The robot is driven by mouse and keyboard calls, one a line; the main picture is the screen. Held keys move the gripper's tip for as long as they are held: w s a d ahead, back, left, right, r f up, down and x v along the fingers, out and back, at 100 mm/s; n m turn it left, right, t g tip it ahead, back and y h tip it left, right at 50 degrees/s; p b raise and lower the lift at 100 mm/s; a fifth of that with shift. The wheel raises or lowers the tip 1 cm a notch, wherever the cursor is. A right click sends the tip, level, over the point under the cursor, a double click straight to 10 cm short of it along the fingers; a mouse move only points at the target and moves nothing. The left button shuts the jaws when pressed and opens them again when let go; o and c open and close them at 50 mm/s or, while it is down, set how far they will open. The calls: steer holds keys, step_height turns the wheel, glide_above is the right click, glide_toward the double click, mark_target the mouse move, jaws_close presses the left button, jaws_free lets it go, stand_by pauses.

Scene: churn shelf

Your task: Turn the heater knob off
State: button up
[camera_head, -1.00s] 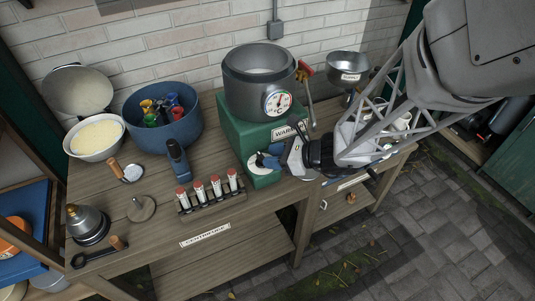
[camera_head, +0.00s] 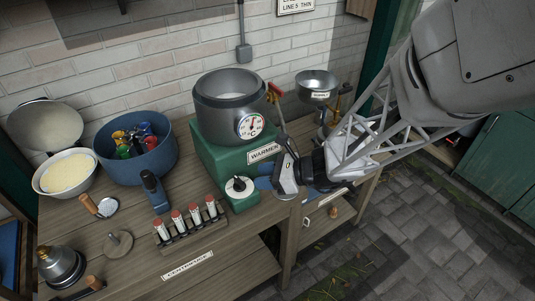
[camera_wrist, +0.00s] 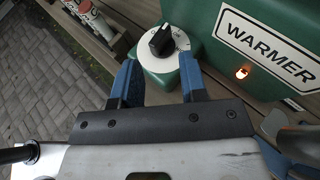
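The heater knob is a black knob on a white round dial (camera_head: 239,187), on the low front part of the green warmer (camera_head: 205,150). In the wrist view the black knob (camera_wrist: 162,40) sits just beyond my fingertips, its pointer tilted to the upper right. An orange lamp (camera_wrist: 241,72) glows beside the WARMER label. My gripper (camera_head: 262,176) is to the right of the dial, apart from it. In the wrist view its two blue fingers (camera_wrist: 160,68) are spread with nothing between them. A steel pot (camera_head: 230,105) with a dial thermometer (camera_head: 250,126) stands on the warmer.
A blue tub (camera_head: 135,160) and a white bowl (camera_head: 66,175) are farther left. A metal funnel (camera_head: 317,82) is at the back right.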

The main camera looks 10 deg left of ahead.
mark_target(239, 180)
steer(key=s+a+f+n+g+h, duration=0.15)
steer(key=s+n+h, duration=0.3)
steer(key=n, duration=0.65)
steer(key=r+n+t+h, duration=0.1)
steer(key=n, duration=0.4)
steer(key=w+a+r+n+t+h, duration=0.1)
steer(key=r+n+h, duration=0.1)
steer(key=n, duration=0.3)
steer(key=a+r+n+t+h, duration=0.1)
steer(key=n+h, duration=0.1)
steer(key=n, duration=0.3)
steer(key=shift+w+a+r+n+t, duration=0.2)
steer(key=shift+w+r+n+t, duration=0.1)
steer(key=shift+w+r+t, duration=0.1)
steer(key=shift+w+a+r+n+t, duration=0.3)
steer(key=shift+r+n, duration=0.2)
steer(key=shift+n, duration=0.4)
steer(key=shift+f, duration=0.1)
steer(key=shift+x, duration=3.85)
steer(key=shift+s, duration=0.1)
